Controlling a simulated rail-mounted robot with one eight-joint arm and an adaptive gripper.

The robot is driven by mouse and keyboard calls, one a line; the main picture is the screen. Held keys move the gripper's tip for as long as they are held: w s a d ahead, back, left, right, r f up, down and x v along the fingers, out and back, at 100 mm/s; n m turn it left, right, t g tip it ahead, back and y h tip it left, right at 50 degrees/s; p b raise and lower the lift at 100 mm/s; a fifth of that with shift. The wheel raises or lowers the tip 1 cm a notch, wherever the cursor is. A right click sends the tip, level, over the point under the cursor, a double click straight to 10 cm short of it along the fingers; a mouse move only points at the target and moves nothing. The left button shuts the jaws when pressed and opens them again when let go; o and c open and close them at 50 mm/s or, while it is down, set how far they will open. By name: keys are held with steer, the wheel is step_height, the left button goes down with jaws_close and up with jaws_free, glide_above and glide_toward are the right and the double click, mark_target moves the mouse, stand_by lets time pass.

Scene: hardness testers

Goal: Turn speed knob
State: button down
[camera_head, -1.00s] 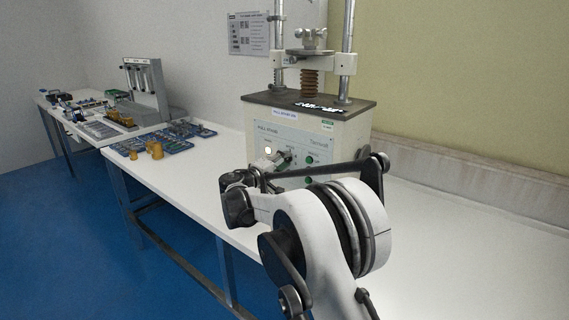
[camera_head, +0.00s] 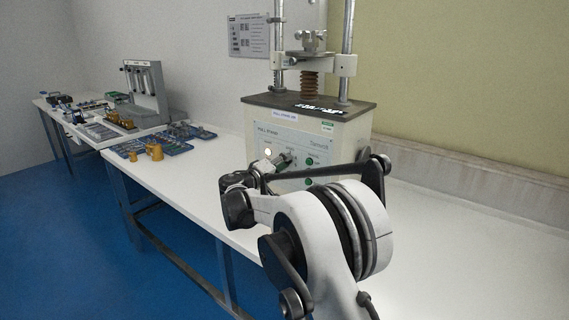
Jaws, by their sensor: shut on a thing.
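The testing machine (camera_head: 335,135) stands on the white bench, its light front panel facing me. My gripper (camera_head: 282,161) is at the middle of this panel, below a lit white lamp (camera_head: 267,152) and left of a green button (camera_head: 309,161). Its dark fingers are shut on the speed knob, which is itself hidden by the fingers. My arm links cover the lower part of the panel.
Two upright rods, a crosshead (camera_head: 312,62) and a brown spring-like column rise above the machine's dark top. Blue trays (camera_head: 172,146) with brass-coloured parts lie to the left. The bench (camera_head: 450,240) at right is clear.

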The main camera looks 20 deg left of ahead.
steer(key=c, duration=1.5)
jaws_free()
steer(key=shift+c, duration=0.2)
steer(key=v, duration=1.2)
